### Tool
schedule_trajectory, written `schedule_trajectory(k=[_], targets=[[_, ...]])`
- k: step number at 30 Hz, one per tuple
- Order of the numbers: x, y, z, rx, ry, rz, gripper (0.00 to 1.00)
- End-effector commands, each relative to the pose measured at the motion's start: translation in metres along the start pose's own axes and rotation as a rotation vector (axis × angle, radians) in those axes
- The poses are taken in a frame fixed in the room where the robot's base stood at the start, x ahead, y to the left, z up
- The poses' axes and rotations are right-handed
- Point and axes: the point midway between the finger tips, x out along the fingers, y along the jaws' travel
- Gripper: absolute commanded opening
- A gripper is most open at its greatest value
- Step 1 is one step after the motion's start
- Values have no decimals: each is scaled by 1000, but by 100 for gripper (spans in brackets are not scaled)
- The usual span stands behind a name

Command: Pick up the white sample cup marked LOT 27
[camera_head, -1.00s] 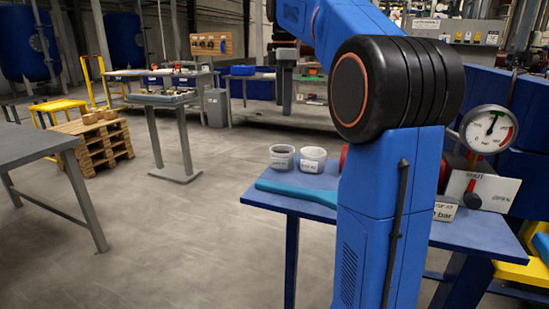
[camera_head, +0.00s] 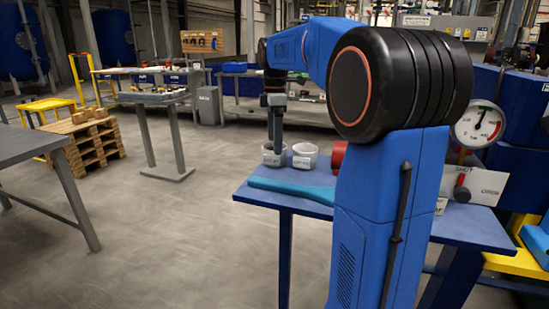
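Two small labelled sample cups stand side by side at the far left part of the blue table: a greyish one (camera_head: 270,160) on the left and a whiter one (camera_head: 307,150) on the right. Their label text is too small to read, so I cannot tell which is LOT 27. My gripper (camera_head: 275,143) points down over the left cup, its fingers reaching the cup's opening or rim. I cannot tell whether they touch it. The fingers overlap in this view and their gap is hidden.
The blue table (camera_head: 276,201) carries a teal strip (camera_head: 292,189) in front of the cups and a red object (camera_head: 338,155) right of them. A pressure gauge (camera_head: 479,127) and a valve panel (camera_head: 478,185) stand at the right. My arm hides the table's middle.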

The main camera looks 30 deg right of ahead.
Motion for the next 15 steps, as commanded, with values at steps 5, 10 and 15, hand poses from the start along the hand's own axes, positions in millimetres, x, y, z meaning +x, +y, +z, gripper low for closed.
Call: schedule_trajectory(k=[5,10,15], targets=[[26,0,0,0,0,-3,84],[38,0,0,0,0,-2,84],[39,0,0,0,0,-1,84]])
